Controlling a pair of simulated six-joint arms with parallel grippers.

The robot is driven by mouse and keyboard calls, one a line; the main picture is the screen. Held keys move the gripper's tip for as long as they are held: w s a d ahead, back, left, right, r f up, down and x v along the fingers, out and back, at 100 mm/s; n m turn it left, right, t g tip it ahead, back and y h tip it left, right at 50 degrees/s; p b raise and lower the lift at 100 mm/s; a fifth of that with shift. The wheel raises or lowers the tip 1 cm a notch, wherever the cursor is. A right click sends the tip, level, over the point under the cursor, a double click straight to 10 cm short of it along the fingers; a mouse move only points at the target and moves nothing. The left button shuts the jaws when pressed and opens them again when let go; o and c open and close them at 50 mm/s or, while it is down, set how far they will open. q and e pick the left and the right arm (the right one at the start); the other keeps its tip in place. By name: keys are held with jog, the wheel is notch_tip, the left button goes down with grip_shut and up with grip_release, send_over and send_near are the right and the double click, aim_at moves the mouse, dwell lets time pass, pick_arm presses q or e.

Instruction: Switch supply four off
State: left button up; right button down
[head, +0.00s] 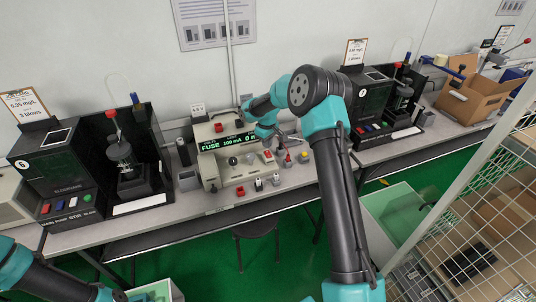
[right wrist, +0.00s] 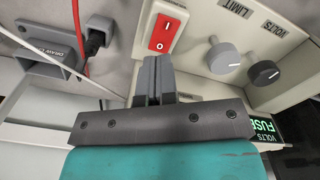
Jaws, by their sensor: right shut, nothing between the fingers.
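The beige supply (head: 210,172) stands on the bench in the middle of the head view, with a lit green display (head: 228,143) reading FUSE. Its red rocker switch (head: 268,155) is at the right of its front. In the right wrist view the switch (right wrist: 168,33) shows I and O marks, with the O end nearer my fingers. My right gripper (right wrist: 158,62) is shut and empty, its tips right by the switch's O end; I cannot tell whether they touch. In the head view my arm's wrist partly covers the supply's right side. My left gripper is out of view; only its arm shows.
Black tester stations (head: 55,170) stand left and right. A cardboard box (head: 470,100) is at the far right.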

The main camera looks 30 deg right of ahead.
aim_at(267, 151)
jog(key=shift+r, duration=1.95)
